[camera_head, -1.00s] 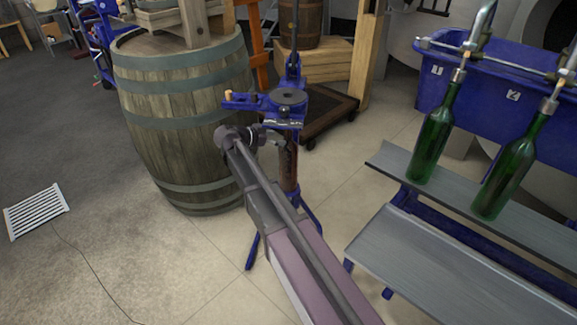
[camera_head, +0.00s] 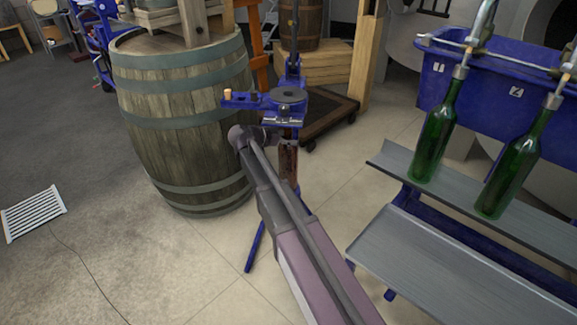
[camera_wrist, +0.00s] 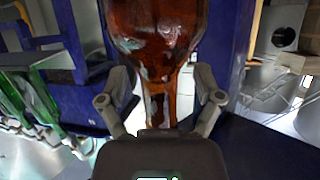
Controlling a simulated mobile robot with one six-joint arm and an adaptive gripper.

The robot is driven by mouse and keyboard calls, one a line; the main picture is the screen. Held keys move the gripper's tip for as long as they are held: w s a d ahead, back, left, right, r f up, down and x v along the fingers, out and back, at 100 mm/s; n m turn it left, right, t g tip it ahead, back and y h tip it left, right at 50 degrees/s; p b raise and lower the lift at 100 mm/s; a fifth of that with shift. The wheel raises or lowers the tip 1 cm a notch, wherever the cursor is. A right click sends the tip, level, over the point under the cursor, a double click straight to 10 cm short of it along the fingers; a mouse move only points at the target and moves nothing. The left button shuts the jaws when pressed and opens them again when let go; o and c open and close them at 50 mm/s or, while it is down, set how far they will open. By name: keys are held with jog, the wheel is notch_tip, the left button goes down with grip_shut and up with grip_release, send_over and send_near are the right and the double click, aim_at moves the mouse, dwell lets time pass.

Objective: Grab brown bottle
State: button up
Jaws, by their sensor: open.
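The brown bottle (camera_wrist: 155,35) fills the upper middle of the wrist view, its body at the top and its narrower neck pointing down in the picture. My gripper (camera_wrist: 162,85) is open, with one finger on each side of the neck and gaps visible at both sides. In the head view a small part of the brown bottle (camera_head: 288,160) shows in the blue corking stand (camera_head: 285,100), beyond my arm. My gripper is mostly hidden there behind my own wrist.
A large wooden barrel (camera_head: 185,120) stands close on the left of the stand. Green bottles (camera_head: 435,135) stand under the filler spouts on the right, above a grey metal tray (camera_head: 440,265). A white floor grate (camera_head: 33,212) lies far left.

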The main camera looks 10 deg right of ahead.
grip_shut()
jog(key=shift+r, duration=0.1)
jog(key=shift+r+p, duration=0.25)
jog(key=shift+p, duration=0.1)
dwell(0.3)
jog(key=shift+r+p, duration=0.4)
jog(key=s+a, duration=0.3)
jog(key=a, duration=0.5)
jog(key=s+a, duration=0.4)
jog(key=a, duration=0.4)
jog(key=shift+a, duration=0.3)
